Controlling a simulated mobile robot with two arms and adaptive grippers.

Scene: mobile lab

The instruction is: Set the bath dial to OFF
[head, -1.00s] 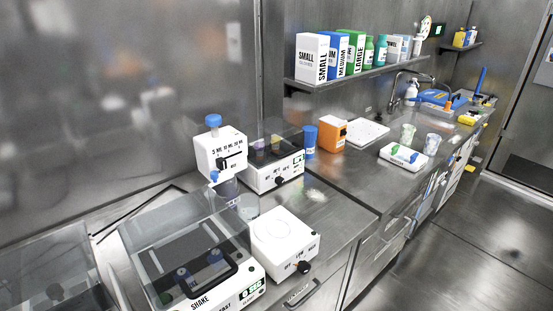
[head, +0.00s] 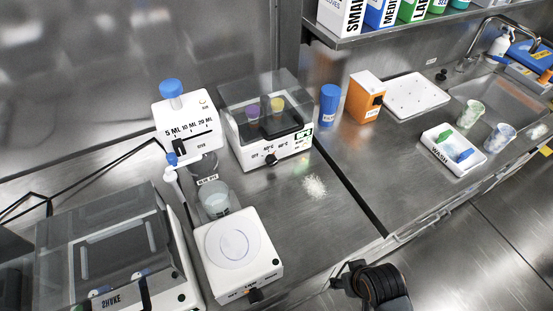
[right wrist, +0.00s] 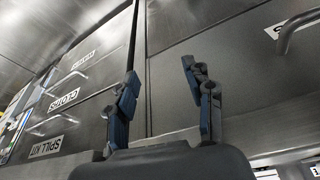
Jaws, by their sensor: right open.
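The bath (head: 243,150) is a white box with a clear lid at the back of the counter, holding a purple-topped and a yellow-topped vessel. Its black dial (head: 271,159) is on the front face, among OFF and temperature marks; which mark it points to is too small to tell. A small lit green display is at the right of that face. My right gripper (head: 345,275) is low in the head view, in front of the counter edge, well apart from the dial. In the right wrist view the right gripper (right wrist: 160,82) is open and empty, facing drawer fronts. My left gripper is out of view.
A dispenser (head: 187,122) and beakers (head: 215,200) stand left of the bath. White powder (head: 314,187) lies on the counter, otherwise clear there. A blue bottle (head: 329,104) and orange box (head: 364,97) stand right.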

